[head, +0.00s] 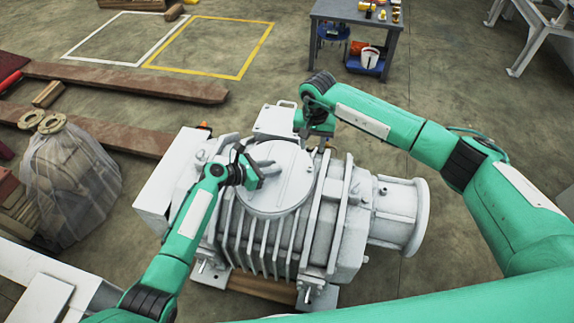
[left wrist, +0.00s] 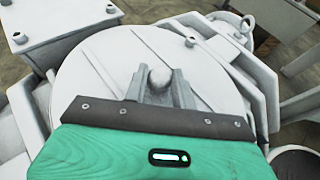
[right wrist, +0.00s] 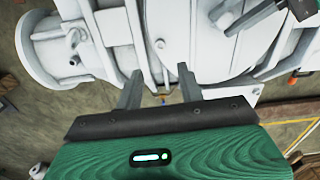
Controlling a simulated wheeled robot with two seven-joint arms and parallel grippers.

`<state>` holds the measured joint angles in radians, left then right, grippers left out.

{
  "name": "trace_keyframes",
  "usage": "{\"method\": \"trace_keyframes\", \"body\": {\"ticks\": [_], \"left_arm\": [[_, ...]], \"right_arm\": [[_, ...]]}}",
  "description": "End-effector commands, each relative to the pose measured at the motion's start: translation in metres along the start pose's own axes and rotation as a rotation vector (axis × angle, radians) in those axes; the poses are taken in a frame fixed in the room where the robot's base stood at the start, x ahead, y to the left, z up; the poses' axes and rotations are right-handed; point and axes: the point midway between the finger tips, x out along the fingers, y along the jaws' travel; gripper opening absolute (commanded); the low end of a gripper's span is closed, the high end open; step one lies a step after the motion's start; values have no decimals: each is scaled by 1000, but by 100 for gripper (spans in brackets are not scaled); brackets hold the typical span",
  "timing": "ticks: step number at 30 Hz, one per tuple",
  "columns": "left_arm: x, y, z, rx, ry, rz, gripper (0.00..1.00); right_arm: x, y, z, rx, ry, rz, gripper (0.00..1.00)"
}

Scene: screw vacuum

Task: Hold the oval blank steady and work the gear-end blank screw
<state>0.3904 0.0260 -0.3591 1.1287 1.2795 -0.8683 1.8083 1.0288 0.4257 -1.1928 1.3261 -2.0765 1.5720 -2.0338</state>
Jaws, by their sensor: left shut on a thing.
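The oval blank (head: 285,195) is a pale grey round-looking cover on top of the white vacuum pump (head: 262,240). It also shows in the left wrist view (left wrist: 100,85). My left gripper (head: 263,166) is at its upper left part, with its fingers closed on the sides of a raised grip (left wrist: 159,77) on the blank. My right gripper (head: 318,144) is at the far edge of the pump, pointing down. In the right wrist view its fingers (right wrist: 160,82) stand apart with nothing visibly held between them. I cannot make out the gear-end blank screw.
A flanged port (head: 408,214) sticks out at the pump's right. A white box (head: 168,190) is at its left. A plastic-wrapped bundle (head: 75,178) and wooden beams (head: 125,82) lie to the left. A grey worktable (head: 350,14) stands at the back. Floor between is clear.

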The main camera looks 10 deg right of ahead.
Motion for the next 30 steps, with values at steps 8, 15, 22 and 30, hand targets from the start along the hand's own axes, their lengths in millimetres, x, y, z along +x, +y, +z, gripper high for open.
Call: {"method": "trace_keyframes", "body": {"ticks": [8,15,22,30], "left_arm": [[0,0,0,0,1,0,0],[0,0,0,0,1,0,0],[0,0,0,0,1,0,0],[0,0,0,0,1,1,0]], "right_arm": [[-17,0,0,216,0,-1,39],[6,0,1,247,-4,2,39],[53,0,2,246,-4,1,39],[92,0,0,246,-2,0,39]]}}
